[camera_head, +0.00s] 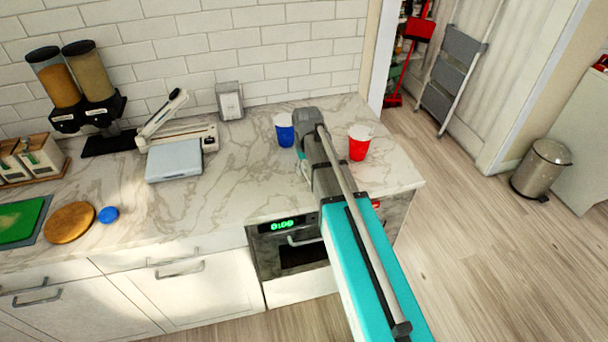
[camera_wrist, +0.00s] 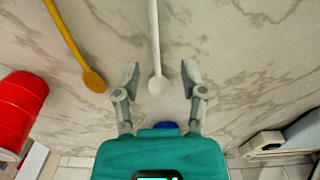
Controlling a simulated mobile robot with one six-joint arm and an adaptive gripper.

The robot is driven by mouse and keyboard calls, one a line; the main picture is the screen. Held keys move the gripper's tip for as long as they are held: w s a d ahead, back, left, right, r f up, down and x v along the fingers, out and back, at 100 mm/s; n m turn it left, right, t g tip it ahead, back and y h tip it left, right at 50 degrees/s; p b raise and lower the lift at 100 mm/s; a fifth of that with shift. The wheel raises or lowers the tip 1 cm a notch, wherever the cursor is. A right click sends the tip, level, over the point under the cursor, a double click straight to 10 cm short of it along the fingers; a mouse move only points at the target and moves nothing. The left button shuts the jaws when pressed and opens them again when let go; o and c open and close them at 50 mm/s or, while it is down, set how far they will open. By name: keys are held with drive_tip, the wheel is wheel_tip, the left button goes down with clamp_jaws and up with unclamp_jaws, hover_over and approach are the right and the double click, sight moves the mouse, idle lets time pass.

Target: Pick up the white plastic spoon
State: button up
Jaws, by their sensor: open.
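The white plastic spoon (camera_wrist: 158,84) lies on the marble countertop in the wrist view, its handle running to the top edge and its bowl toward my gripper. My gripper (camera_wrist: 160,72) is open, with one finger on each side of the spoon's bowl end and clear gaps on both sides. I cannot tell how high the fingers are above the counter.
A yellow spoon (camera_wrist: 75,50) lies left of the white one. A red cup (camera_head: 359,149) and a blue cup (camera_head: 284,135) stand on the countertop (camera_head: 240,185) either side of my arm. A grey scale (camera_head: 174,163) and a napkin holder (camera_head: 229,101) stand further left.

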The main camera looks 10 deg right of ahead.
sight(308, 178)
drive_tip(key=shift+d+f+b, duration=0.25)
drive_tip(key=shift+f+b, duration=0.75)
drive_tip(key=shift+f, duration=0.25)
drive_tip(key=shift+f+b, duration=0.95)
clamp_jaws()
